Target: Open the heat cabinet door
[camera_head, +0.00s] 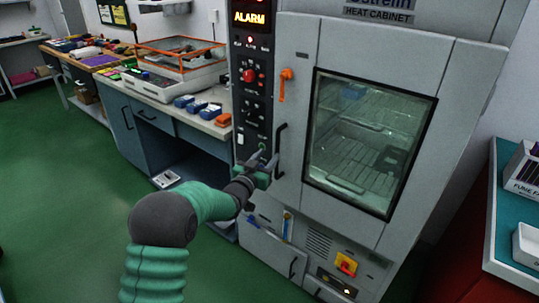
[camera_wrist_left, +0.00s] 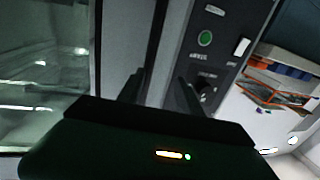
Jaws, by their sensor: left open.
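The grey heat cabinet (camera_head: 455,80) stands on the right of the head view. Its door (camera_head: 345,45) looks shut and has a large dark-framed window (camera_head: 365,135). A black vertical handle (camera_head: 281,150) is on the door's left side, with an orange latch (camera_head: 286,82) above it. My left gripper (camera_head: 268,168) is open at the handle's lower part. In the left wrist view, the dark handle bar (camera_wrist_left: 156,45) shows between the two finger tips (camera_wrist_left: 158,85). I cannot tell whether they touch it. My right gripper is out of view.
A control panel (camera_head: 252,100) with a lit ALARM sign and red button is left of the door. A workbench (camera_head: 150,85) with trays and blue boxes adjoins it. A teal-topped table (camera_head: 510,205) stands at the right. Green floor (camera_head: 60,190) is clear at left.

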